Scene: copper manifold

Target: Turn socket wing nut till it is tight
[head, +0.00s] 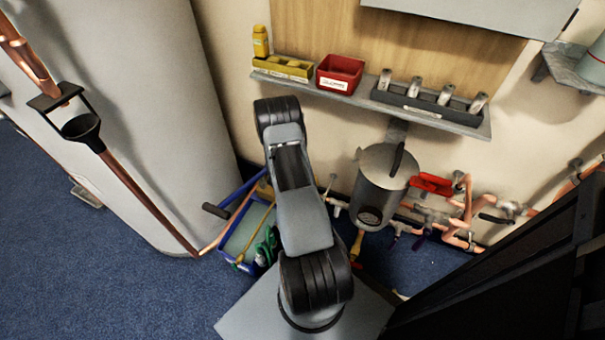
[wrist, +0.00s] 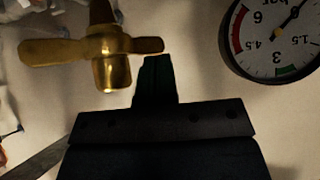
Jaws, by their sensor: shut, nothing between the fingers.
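A brass wing nut (wrist: 107,48) with two rounded wings and a central stub fills the upper left of the wrist view. Its wings lie nearly level in the picture, one to the left and one to the right. My gripper (wrist: 157,62) is dark and shut, with nothing between its fingers. Its tip is just below the right wing's end; I cannot tell whether they touch. In the head view my arm hides the gripper, and I cannot make out the wing nut there.
A round pressure gauge (wrist: 284,36) is close on the right in the wrist view. In the head view, copper pipes (head: 466,215) with valves and a grey metal pot (head: 382,180) are right of my arm. A shelf (head: 425,112) with bins is above; a blue tool crate (head: 240,238) is left.

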